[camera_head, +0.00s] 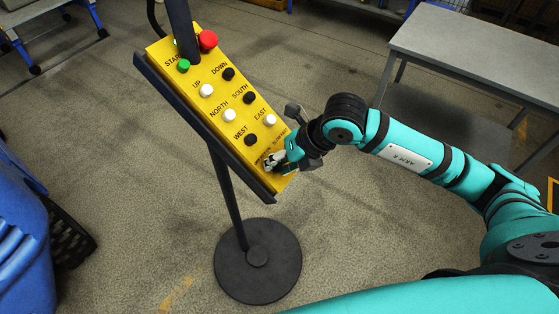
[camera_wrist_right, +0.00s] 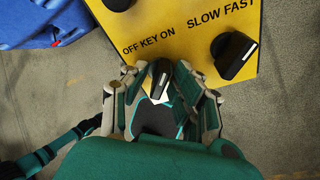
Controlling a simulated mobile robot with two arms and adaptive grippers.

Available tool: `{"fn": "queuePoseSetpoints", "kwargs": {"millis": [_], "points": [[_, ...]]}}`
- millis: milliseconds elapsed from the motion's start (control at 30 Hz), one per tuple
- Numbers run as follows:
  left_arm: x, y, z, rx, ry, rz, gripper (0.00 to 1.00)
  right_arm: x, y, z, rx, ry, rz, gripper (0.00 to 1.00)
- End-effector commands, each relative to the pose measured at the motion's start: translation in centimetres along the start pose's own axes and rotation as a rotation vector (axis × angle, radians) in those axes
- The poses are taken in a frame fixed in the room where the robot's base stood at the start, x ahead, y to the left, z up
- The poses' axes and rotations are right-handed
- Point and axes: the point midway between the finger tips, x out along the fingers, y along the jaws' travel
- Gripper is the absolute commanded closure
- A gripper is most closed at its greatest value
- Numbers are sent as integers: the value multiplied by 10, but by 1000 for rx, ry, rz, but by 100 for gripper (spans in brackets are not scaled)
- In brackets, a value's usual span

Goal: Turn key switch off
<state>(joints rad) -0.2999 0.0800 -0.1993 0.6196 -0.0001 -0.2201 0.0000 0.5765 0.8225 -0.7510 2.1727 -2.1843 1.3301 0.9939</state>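The yellow control panel (camera_head: 222,108) is tilted on a black stand in the head view. In the right wrist view, the black key switch (camera_wrist_right: 160,76) sits under the printed words OFF KEY ON. The fingers of my right gripper (camera_wrist_right: 160,84) lie close on either side of it and appear closed on it. Its lower part is partly hidden by the fingers, and I cannot tell which label it points to. In the head view, my right gripper (camera_head: 276,161) is at the panel's lower end and covers the key switch. My left gripper is not in view.
A black SLOW FAST knob (camera_wrist_right: 234,54) stands just right of the key switch. A red button (camera_head: 208,39) and several black and white buttons are higher on the panel. The round stand base (camera_head: 257,277) is on the floor. A grey table (camera_head: 480,50) is at right.

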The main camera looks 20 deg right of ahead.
Motion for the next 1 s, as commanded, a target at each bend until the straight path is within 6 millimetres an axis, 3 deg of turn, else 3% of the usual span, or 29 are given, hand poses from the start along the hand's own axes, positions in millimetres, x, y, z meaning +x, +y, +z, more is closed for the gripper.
{"fn": "queuePoseSetpoints", "kwargs": {"millis": [33, 200, 667, 1000], "points": [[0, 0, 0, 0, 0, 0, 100, 0, 0, 0, 0, 0, 0, 81], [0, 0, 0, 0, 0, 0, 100, 0, 0, 0, 0, 0, 0, 100], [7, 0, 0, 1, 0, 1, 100, 2, -1, -2, -25, 3, -4, 100], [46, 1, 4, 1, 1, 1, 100, 7, -3, -3, -226, 2, -34, 100]]}}
